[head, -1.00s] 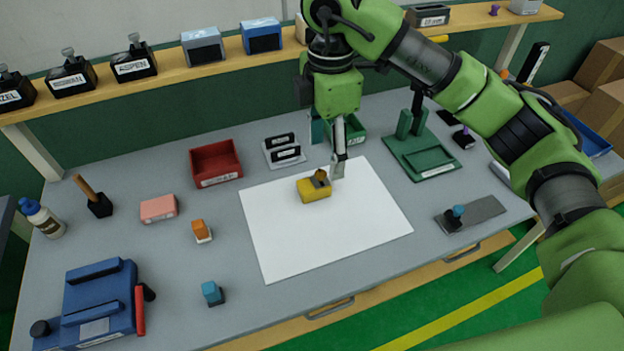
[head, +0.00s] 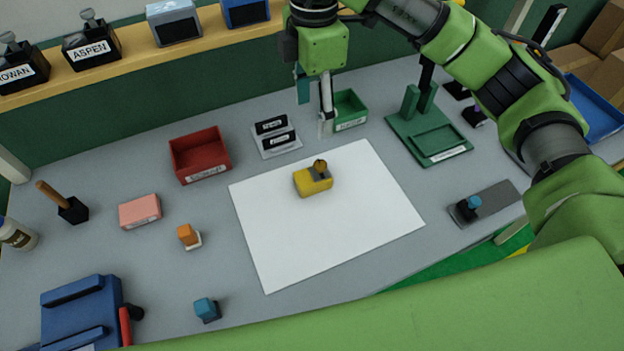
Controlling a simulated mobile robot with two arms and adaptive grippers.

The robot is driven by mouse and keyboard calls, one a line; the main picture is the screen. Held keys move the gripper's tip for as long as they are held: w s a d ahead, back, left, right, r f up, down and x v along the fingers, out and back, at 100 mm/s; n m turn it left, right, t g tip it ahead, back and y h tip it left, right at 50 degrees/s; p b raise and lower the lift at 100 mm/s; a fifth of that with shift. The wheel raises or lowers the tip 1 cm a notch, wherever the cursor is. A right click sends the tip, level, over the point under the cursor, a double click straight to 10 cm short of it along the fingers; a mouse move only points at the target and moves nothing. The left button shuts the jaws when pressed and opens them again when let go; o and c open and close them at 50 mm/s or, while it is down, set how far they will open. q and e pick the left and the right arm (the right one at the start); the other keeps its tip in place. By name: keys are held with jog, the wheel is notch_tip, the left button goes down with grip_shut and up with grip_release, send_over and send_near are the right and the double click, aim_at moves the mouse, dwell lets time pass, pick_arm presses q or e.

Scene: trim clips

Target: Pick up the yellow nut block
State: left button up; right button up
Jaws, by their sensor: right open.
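The yellow nut block (head: 311,184) lies on the white sheet (head: 325,225), near its upper part. It is a yellow block with a grey part and a brown nut-like knob on top. My right gripper (head: 325,122) comes down from above and is open and empty. In the picture its fingertips are just above the sheet's upper edge, behind the block and apart from it. My left gripper is not in view.
A red tray (head: 203,171), a small rack with black labelled pieces (head: 276,144) and a green tray (head: 347,124) stand behind the sheet. A green stand (head: 428,143) is at right. Orange (head: 187,235) and blue (head: 206,308) stamps stand at left. The sheet around the block is clear.

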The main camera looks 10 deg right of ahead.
jog(key=b, duration=0.3)
send_over(313, 174)
notch_tip(313, 174, down, 4)
notch_tip(313, 174, down, 12)
jog(key=b, duration=0.2)
jog(key=shift+b, duration=0.4)
jog(key=shift+f+p, duration=0.35)
jog(key=shift+f, duration=0.2)
notch_tip(313, 174, down, 4)
jog(key=shift+s+r+p, duration=0.1)
jog(key=shift+r+p, duration=0.05)
jog(key=shift+p, duration=0.45)
jog(key=shift+f, duration=0.35)
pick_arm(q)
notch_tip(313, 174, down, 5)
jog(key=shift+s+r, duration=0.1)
pick_arm(e)
jog(key=c, duration=1.3)
